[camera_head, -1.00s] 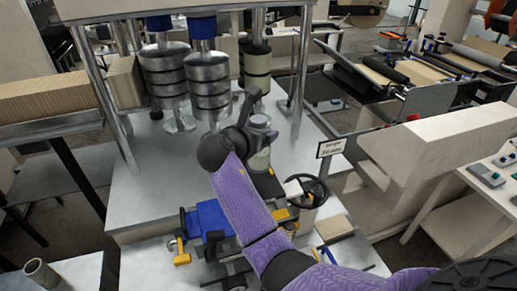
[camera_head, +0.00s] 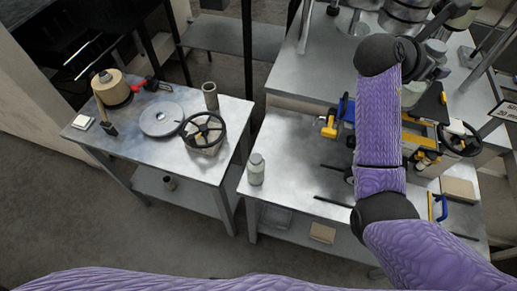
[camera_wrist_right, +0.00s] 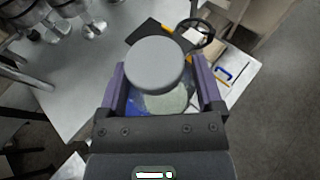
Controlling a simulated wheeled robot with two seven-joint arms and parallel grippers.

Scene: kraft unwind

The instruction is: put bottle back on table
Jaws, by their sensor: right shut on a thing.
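A bottle with a round grey lid (camera_wrist_right: 155,64) and pale green contents stands out between the fingers of my right gripper (camera_wrist_right: 160,88) in the right wrist view. The gripper is shut on it. In the head view my right gripper (camera_head: 426,62) is at the upper right, with the bottle partly hidden by my arm. A second, similar bottle (camera_head: 256,169) with a grey lid stands upright on the left end of the middle metal table (camera_head: 290,178). My left gripper is outside the views.
Tools, including a yellow clamp (camera_head: 329,126), lie near my right arm. Bare table shows around the standing bottle.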

